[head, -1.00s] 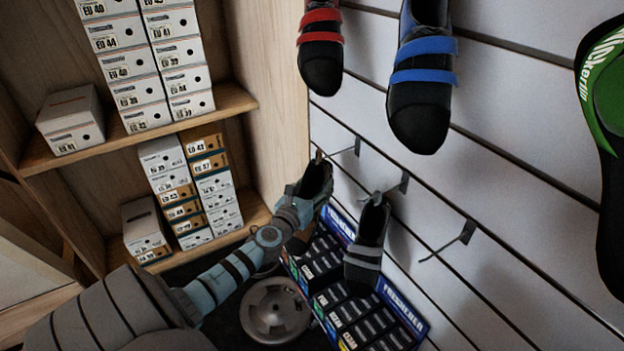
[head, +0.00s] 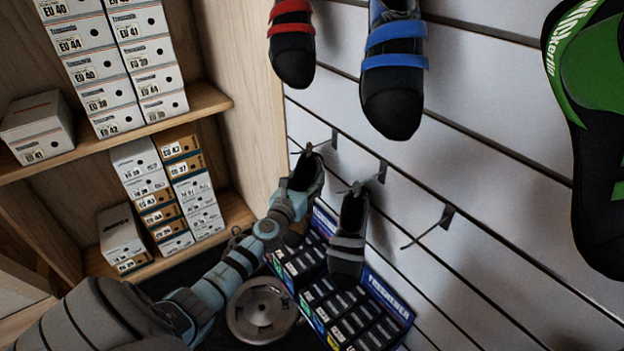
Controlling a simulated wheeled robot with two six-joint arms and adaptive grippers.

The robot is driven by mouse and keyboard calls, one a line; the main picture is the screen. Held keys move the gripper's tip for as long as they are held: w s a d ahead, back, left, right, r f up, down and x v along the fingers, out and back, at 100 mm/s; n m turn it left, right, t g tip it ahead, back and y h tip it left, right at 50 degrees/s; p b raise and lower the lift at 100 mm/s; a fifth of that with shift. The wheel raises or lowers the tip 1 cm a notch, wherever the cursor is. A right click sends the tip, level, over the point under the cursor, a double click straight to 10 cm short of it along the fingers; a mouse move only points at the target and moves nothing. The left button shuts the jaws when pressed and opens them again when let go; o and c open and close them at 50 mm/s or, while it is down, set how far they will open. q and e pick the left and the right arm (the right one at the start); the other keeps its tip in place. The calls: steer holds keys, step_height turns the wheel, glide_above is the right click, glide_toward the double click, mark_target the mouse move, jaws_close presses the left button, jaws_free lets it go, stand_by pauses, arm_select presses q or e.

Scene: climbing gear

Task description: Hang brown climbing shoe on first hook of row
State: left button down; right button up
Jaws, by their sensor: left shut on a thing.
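The brown climbing shoe (head: 306,178) is upright, its dark opening facing up, at the far left of the hook row. My left gripper (head: 290,204) is shut on it from the left and hides much of its side. The shoe's heel loop meets the first hook (head: 323,143), whose tip shows to the left of the loop. I cannot tell whether the loop is around the hook or only in front of it. A grey-strapped shoe (head: 348,240) hangs on the second hook (head: 380,174). The third hook (head: 432,228) is empty. My right gripper is not in view.
A red-strapped shoe (head: 292,45), a blue-strapped shoe (head: 393,80) and a green-black shoe (head: 597,130) hang higher on the white slatted wall (head: 480,150). A display of small boxes (head: 345,315) stands below the hooks. Shoe boxes (head: 165,195) fill wooden shelves at left.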

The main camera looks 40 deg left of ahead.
arm_select(q)
steer(key=c, duration=0.5)
jaws_free()
steer(key=v, duration=1.2)
steer(key=shift+d+r, duration=0.15)
steer(key=shift+r, duration=0.05)
